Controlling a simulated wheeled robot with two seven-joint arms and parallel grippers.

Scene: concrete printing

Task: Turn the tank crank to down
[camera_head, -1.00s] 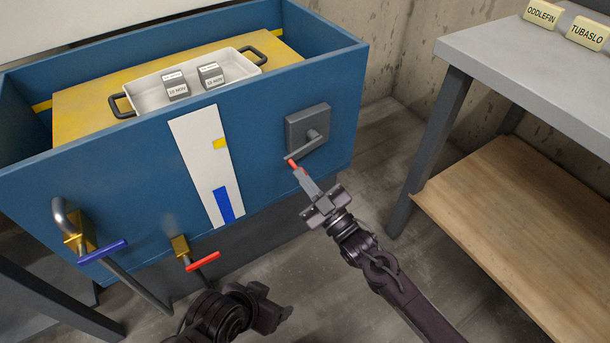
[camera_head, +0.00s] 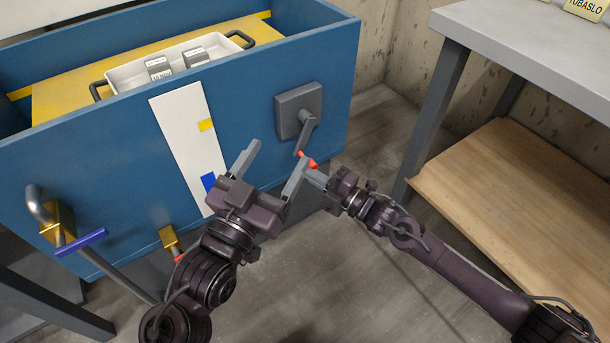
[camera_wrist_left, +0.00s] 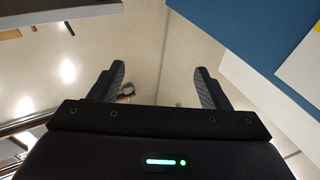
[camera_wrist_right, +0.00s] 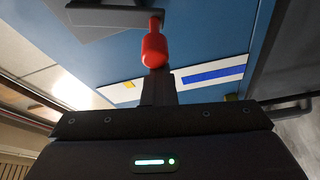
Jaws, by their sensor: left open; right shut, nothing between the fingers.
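The tank crank (camera_head: 299,108) is a grey square plate on the blue tank's front, with a grey arm slanting down and slightly left to a red knob (camera_head: 307,158). My right gripper (camera_head: 312,176) is shut and empty, its fingertips at the knob. The right wrist view shows the knob (camera_wrist_right: 154,48) just beyond the shut fingers (camera_wrist_right: 157,86); whether they touch is unclear. My left gripper (camera_head: 279,152) is open and empty, left of the crank. The left wrist view shows its spread fingers (camera_wrist_left: 158,86) with floor between them.
The blue tank (camera_head: 100,150) holds a white tray (camera_head: 125,78) with grey blocks. A white strip (camera_head: 177,120) carries yellow and blue marks. A blue-handled valve (camera_head: 80,242) and a brass valve (camera_head: 168,237) are at left. A grey table (camera_head: 500,40) stands right.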

